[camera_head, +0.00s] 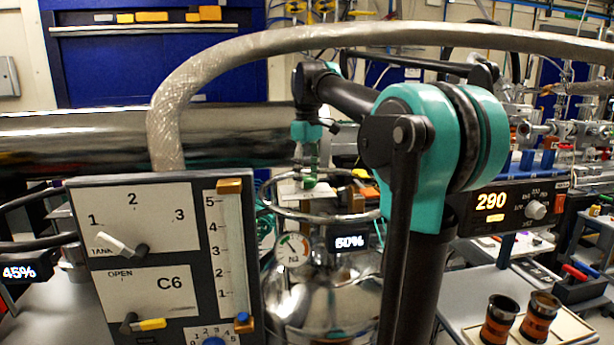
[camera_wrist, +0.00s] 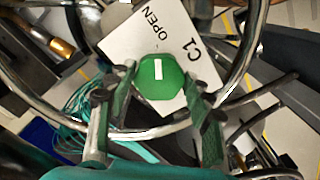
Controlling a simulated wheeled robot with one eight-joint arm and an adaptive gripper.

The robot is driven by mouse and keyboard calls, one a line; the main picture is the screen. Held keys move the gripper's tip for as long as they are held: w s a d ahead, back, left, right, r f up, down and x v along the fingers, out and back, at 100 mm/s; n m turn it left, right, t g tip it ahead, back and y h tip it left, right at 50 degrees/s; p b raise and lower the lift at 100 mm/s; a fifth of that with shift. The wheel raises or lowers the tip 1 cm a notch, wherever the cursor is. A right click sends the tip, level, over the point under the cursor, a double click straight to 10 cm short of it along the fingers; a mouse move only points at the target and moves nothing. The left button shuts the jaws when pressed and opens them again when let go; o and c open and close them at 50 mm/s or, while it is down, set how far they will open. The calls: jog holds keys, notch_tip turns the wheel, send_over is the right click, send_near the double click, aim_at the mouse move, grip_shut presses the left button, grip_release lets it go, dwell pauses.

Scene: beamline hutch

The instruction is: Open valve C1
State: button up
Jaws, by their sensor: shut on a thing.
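Valve C1 has a green knob (camera_wrist: 160,90) with a white bar, set on a white plate (camera_wrist: 190,50) printed "OPEN" and "C1". In the wrist view the bar runs nearly straight up the picture, toward the side with the lettering. My gripper (camera_wrist: 161,88) has one finger on either side of the knob and is shut on it. In the head view my gripper (camera_head: 309,170) reaches down from above onto the small green knob (camera_head: 309,183), over the plate (camera_head: 290,190) on top of a shiny metal vessel (camera_head: 320,300). The lettering there is unreadable.
A metal ring (camera_head: 285,214) surrounds the valve. A grey panel (camera_head: 258,300) with a C6 valve stands at the left, and a thick braided hose (camera_head: 240,48) arches overhead. A "60%" display (camera_head: 348,242) sits on the vessel. Orange-banded cups (camera_head: 500,320) stand at the right.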

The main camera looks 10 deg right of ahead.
aim_at(307, 179)
dwell(0.3)
jog(key=o, duration=1.2)
jog(key=shift+c, duration=0.2)
notch_tip(307, 179, up, 12)
